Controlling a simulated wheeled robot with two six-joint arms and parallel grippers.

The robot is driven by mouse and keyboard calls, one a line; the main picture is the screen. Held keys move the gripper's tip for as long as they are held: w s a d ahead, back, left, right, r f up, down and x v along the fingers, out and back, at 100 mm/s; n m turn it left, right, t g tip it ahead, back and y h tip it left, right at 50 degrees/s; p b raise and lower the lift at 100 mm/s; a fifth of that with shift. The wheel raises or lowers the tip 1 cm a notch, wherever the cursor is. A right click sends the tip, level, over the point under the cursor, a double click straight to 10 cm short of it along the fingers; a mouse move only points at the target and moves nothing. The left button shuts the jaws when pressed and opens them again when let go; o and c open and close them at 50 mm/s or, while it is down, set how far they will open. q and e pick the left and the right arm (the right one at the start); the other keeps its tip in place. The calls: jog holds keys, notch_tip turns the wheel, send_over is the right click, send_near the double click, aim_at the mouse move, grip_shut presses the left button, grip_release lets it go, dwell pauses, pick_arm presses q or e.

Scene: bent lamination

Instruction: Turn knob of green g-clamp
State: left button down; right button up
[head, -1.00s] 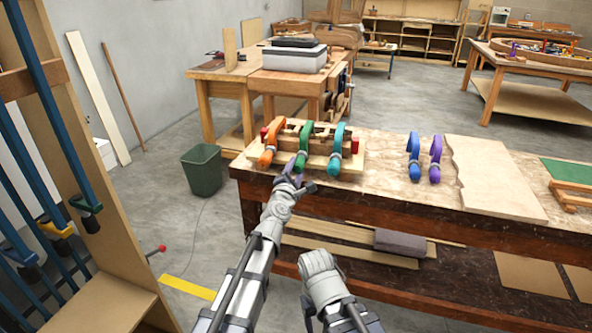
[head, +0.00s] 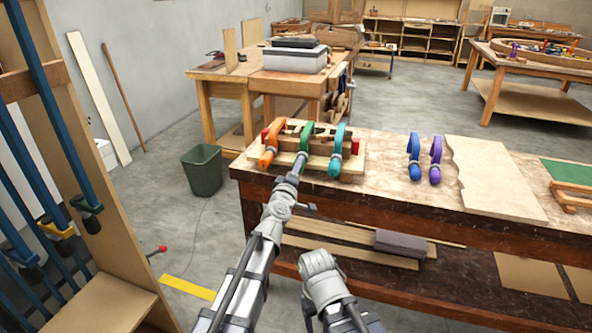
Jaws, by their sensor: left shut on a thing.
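The green g-clamp (head: 306,138) is the middle one of three clamps on a wooden piece on the workbench (head: 390,175). Its knob end faces me at the front. My left gripper (head: 298,166) reaches up from below and is shut on the knob of the green g-clamp. The gripper and the arm behind it hide most of the knob. My right arm shows at the bottom centre, and its gripper does not show.
An orange clamp (head: 269,150) stands left of the green one and a teal clamp (head: 336,155) right of it, both close. Blue (head: 414,160) and purple (head: 435,160) clamps lie farther right. A green bin (head: 203,172) stands on the floor at left.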

pick_arm(q)
jog(key=m, duration=0.5)
jog(key=shift+d+m, duration=0.1)
jog(key=shift+m, duration=0.2)
jog(key=m, duration=1)
jog(key=shift+d+m, duration=0.1)
jog(key=shift+m, duration=0.3)
jog(key=m, duration=1.1)
jog(key=shift+d, duration=0.1)
jog(key=m, duration=0.9)
jog(key=shift+m, duration=0.4)
jog(key=shift+w+f+m, duration=0.1)
jog(key=shift+m, duration=2.4)
